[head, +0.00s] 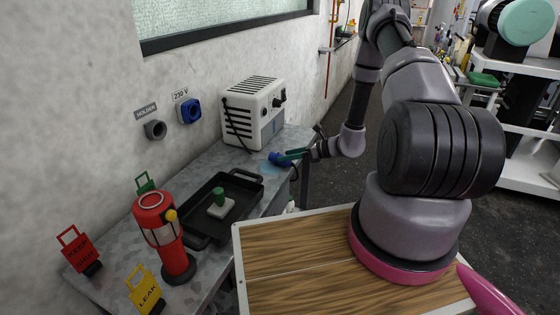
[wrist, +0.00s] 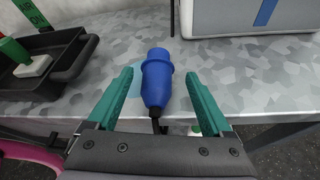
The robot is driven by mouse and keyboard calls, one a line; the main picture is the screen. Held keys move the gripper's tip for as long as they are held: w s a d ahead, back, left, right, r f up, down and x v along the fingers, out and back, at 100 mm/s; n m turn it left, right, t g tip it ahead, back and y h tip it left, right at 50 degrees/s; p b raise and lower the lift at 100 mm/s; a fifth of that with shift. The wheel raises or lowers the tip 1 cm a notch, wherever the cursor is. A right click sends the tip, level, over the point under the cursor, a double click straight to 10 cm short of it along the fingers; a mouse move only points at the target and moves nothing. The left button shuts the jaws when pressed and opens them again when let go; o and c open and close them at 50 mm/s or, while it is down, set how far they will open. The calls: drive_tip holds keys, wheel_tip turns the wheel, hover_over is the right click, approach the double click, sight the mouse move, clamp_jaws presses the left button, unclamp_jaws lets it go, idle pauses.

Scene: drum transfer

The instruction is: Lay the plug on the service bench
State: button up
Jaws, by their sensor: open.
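The blue plug (head: 276,158) lies on the grey speckled service bench (head: 207,165), near its front edge and partly over a light blue patch. In the wrist view the plug (wrist: 157,82) lies between the two green fingers of my gripper (wrist: 158,76), with a visible gap on each side. My gripper (head: 291,155) is open and low over the bench edge in the head view. A dark cable leaves the plug's near end; the rest of the cable is mostly hidden by my gripper.
A white vented box (head: 252,112) stands behind the plug. A black tray (head: 192,228) holds a green-handled piece. A red lamp (head: 160,238) and warning signs stand at the near end. A blue 230 V socket (head: 189,111) and a holder (head: 155,129) are on the wall.

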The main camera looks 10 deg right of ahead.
drive_tip(key=x, duration=0.4)
drive_tip(key=shift+s+a+f, duration=0.1)
drive_tip(key=shift+a, duration=0.1)
clamp_jaws()
